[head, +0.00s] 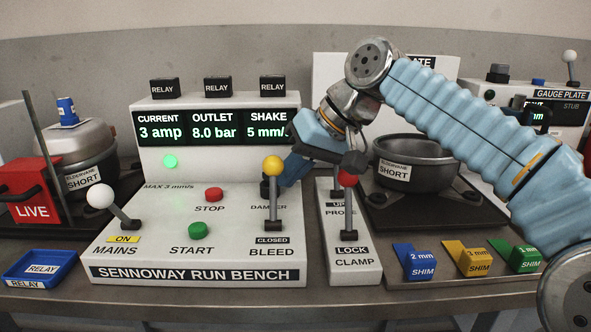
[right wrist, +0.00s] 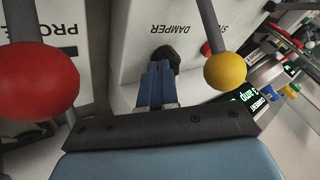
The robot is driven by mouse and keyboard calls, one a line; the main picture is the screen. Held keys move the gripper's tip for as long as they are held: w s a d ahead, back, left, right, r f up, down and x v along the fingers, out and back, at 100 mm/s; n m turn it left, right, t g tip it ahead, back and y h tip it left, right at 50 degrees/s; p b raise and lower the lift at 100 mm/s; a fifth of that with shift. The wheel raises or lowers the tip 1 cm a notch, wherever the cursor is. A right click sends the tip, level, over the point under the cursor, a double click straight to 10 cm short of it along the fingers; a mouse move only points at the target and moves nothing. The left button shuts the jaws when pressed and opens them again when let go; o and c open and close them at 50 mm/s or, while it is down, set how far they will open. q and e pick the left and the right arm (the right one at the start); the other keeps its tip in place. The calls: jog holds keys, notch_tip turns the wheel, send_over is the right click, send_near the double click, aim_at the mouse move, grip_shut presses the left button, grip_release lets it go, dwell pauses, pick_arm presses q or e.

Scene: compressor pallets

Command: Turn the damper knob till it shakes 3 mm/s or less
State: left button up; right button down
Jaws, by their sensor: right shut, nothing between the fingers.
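The damper knob (right wrist: 165,54) is small and black, beside the DAMPER label on the white run bench (head: 195,275). In the head view it is mostly hidden behind the yellow-balled bleed lever (head: 273,167) and my gripper. My right gripper (head: 284,180) points down at the knob, its blue fingers shut with nothing held. In the right wrist view the fingertips (right wrist: 157,75) overlap the knob's near edge; I cannot tell whether they touch it. The SHAKE display (head: 268,133) reads 5 mm/s, its end covered by my gripper. My left gripper is not in view.
A red-balled lever (right wrist: 38,82) stands close beside my right gripper, on the clamp box (head: 350,268). The white-balled mains lever (head: 100,196) reads ON, and the bleed reads CLOSED. The bench is marked MAX 3 mm/s. Coloured shims (head: 421,262) lie at the right front.

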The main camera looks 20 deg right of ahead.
jog(key=shift+s+a+m, duration=0.1)
jog(key=shift+s+m, duration=0.05)
jog(key=shift+m, duration=0.25)
jog(key=shift+s+a+m+t+h+p, duration=0.2)
jog(key=shift+m+t+h+p, duration=0.15)
jog(key=shift+m+t+h, duration=0.05)
jog(key=shift+s+a+m+t+h, duration=0.15)
jog(key=shift+m+t+h, duration=0.3)
jog(key=shift+m, duration=0.65)
jog(key=shift+h, duration=0.25)
jog(key=shift+r+p, duration=0.1)
jog(key=shift+p, duration=0.2)
